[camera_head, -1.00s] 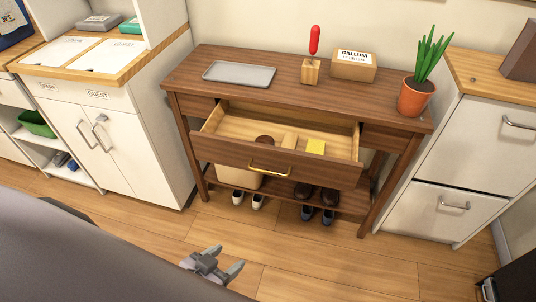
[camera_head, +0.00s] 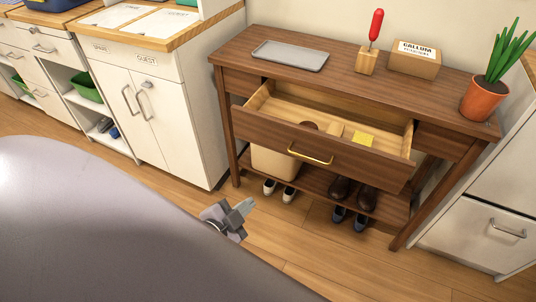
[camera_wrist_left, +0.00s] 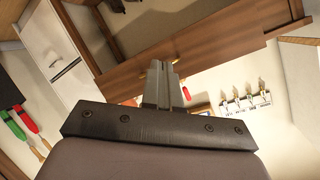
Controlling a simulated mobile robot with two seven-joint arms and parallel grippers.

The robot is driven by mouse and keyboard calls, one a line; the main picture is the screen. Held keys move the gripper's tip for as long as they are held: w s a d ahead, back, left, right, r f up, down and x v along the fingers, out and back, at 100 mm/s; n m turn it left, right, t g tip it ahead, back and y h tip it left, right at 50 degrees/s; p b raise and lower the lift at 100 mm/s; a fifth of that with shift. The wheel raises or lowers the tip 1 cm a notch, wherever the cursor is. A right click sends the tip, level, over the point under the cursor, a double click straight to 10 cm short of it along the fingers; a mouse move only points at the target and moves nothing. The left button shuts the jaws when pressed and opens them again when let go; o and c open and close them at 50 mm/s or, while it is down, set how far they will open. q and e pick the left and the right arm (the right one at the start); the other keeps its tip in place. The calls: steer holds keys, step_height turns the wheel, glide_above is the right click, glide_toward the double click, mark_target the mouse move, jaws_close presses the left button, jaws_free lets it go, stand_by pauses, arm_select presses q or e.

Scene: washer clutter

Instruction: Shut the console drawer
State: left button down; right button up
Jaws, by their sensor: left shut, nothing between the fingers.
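The console drawer (camera_head: 270,132) is pulled open from the middle of the brown wooden console table (camera_head: 330,58). Its front has a brass handle (camera_head: 310,157). My left gripper (camera_head: 242,211) is low in front of the console, apart from the drawer, shut and empty. The left wrist view shows its closed fingers (camera_wrist_left: 163,85) pointing toward brown wood, tilted. My right gripper is not in view.
On the console top are a grey tray (camera_head: 290,55), a block with a red-handled tool (camera_head: 367,60), a CALLUM box (camera_head: 415,60) and a potted plant (camera_head: 484,98). Shoes (camera_head: 352,192) sit on the shelf below and on the floor. White cabinets (camera_head: 165,110) stand left; floor in front is clear.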

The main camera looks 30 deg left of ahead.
arm_select(q)
steer(key=w+a+m+t+y+b, duration=0.2)
steer(key=w+a+m+t+b, duration=0.1)
steer(key=w+a+m+b, duration=0.3)
steer(key=m+t+b, duration=0.1)
steer(key=m+b, duration=0.2)
steer(key=b, duration=0.1)
glide_toward(267, 135)
steer(key=w, duration=0.5)
steer(key=shift+w+a, duration=0.25)
steer(key=shift+a, duration=0.05)
steer(key=shift+w+a, duration=0.1)
steer(key=shift+w, duration=0.55)
